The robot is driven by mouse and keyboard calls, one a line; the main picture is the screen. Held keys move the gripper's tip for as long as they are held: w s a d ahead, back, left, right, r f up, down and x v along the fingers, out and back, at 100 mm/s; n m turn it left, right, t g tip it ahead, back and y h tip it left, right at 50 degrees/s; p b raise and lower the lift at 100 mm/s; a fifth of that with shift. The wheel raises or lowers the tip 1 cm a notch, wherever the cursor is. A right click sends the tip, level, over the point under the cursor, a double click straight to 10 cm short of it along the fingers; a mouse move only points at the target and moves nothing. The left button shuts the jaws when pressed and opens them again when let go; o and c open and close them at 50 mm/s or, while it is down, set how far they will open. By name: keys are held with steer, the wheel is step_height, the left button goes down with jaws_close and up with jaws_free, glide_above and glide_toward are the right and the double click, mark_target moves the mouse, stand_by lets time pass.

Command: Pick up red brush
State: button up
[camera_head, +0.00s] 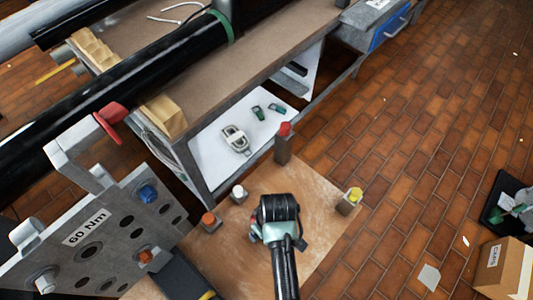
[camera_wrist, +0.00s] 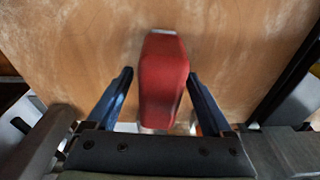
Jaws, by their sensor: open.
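The red brush (camera_wrist: 163,80) shows in the wrist view as a long red block with a pale grey far end. It lies between the two blue-grey fingers of my gripper (camera_wrist: 159,76), with a gap on each side. My gripper is open, and the near end of the red piece is close to the palm. In the head view, my wrist (camera_head: 279,212) is over the wooden board and hides what is beneath it. A red-topped grey post (camera_head: 284,130) stands just beyond it; I cannot tell whether this is the same red piece.
The wooden board (camera_head: 255,185) also carries grey blocks with orange (camera_head: 208,219), white (camera_head: 239,192) and yellow (camera_head: 354,195) tops. A metal flange plate (camera_head: 110,235) with bolts stands at left. A workbench (camera_head: 255,60) is behind. The brick floor at right is mostly clear, with a carton (camera_head: 500,268).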

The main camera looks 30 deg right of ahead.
steer(key=shift+f, duration=0.25)
steer(key=shift+c, duration=0.3)
jaws_close()
